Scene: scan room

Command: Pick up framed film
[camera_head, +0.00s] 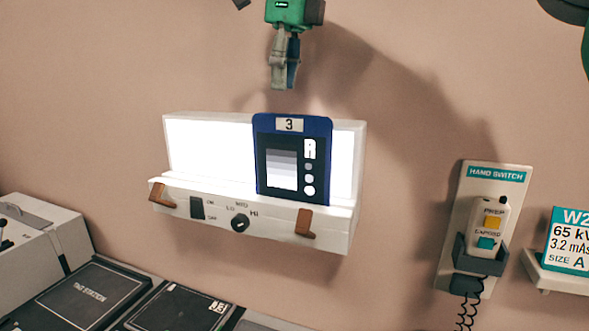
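The framed film (293,155) is a dark film in a blue frame with a "3" label on top. It stands upright against the lit white viewer box (176,190), right of the box's middle, with its lower edge at the front ledge. My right gripper (284,86) hangs above the frame with its fingers pointing down, apart from the film, nothing seen in it. Its fingers overlap in this view, so their gap is hidden. My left gripper cannot be made out.
Two brown hooks (162,196) (304,223) stick out from the viewer's front, beside a switch and a knob (240,223). A hand switch (488,229) with a coiled cord and a teal sign (568,240) are at right.

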